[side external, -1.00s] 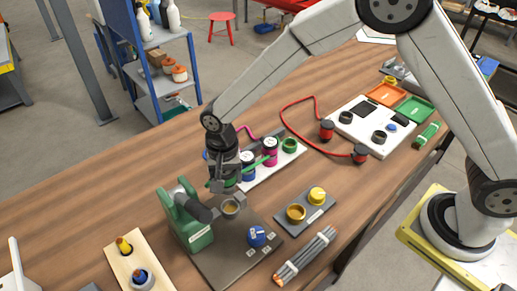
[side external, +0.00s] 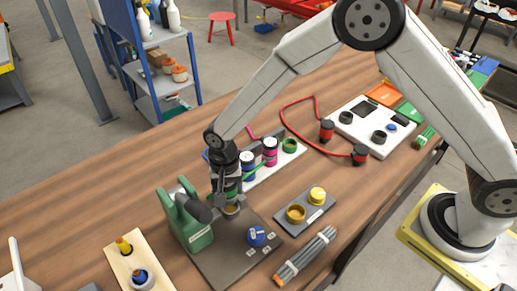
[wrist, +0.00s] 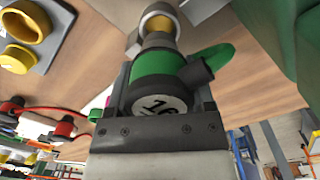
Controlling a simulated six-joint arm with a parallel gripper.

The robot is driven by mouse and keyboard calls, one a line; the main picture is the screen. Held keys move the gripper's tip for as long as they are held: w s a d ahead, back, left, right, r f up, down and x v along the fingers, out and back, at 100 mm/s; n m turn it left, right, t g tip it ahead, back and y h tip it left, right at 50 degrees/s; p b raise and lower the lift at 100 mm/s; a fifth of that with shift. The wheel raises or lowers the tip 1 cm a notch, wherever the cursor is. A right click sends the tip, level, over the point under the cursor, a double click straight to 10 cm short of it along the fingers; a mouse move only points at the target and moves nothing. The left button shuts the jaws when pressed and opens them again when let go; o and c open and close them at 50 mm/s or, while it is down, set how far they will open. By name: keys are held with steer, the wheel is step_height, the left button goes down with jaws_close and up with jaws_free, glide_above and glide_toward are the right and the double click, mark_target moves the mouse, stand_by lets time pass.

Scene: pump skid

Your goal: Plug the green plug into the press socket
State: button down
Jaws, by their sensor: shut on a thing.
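The green plug (wrist: 155,72) is clasped between the fingers of my gripper (wrist: 162,88), its round end marked 16 facing the wrist camera. Its dark cable outlet with a green cable end sticks out to the right. The press socket (wrist: 156,18), a grey ring, shows just beyond the plug's nose in the wrist view. In the side external view my gripper (side external: 226,186) points down over the press socket (side external: 232,210), beside the green press (side external: 188,218). The plug is mostly hidden there by my fingers. I cannot tell whether its nose touches or enters the socket.
A blue knob (side external: 257,236) stands on the dark press base. A grey plate with yellow sockets (side external: 296,213) is to the right. A white rack with several plugs (side external: 270,155) stands behind my gripper. A bundle of grey rods (side external: 307,256) lies in front.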

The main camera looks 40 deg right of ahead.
steer(key=shift+f, duration=0.5)
steer(key=shift+f, duration=1.75)
stand_by(1.5)
jaws_free()
steer(key=shift+r, duration=0.2)
steer(key=shift+r, duration=3.7)
steer(key=shift+d, duration=0.1)
